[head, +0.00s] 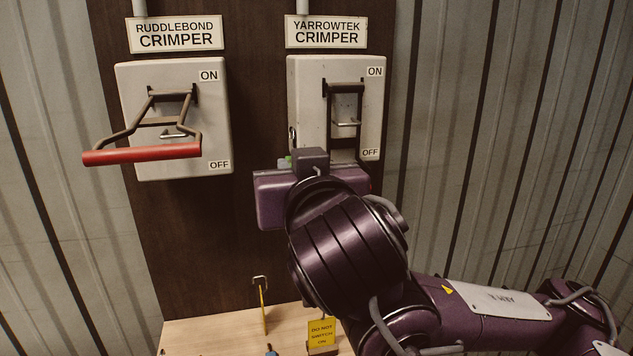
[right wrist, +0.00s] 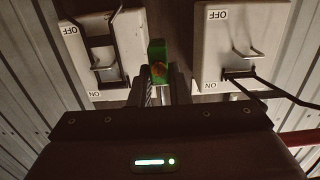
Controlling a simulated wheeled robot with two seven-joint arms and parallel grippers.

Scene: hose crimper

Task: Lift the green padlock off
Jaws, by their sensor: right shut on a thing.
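The green padlock (right wrist: 157,65) is between the fingertips of my right gripper (right wrist: 160,88) in the right wrist view, and the gripper is shut on it. In the head view only a sliver of green padlock (head: 285,162) shows, beside the lower left of the Yarrowtek crimper's switch box (head: 310,100). A thin metal loop (head: 292,138) stands just above it. My right gripper (head: 290,165) hides most of the padlock there. I cannot tell whether its shackle is clear of everything. The metal staple (head: 346,123) on the Yarrowtek box looks empty. My left gripper is not in view.
The Ruddlebond crimper's switch box (head: 210,120) is on the left, its red-gripped lever (head: 140,154) sticking out. Below is a wooden surface (head: 215,332) with a yellow "do not switch on" tag (head: 321,332), a thin upright yellow piece with a metal hoop (head: 262,300), and a small blue thing.

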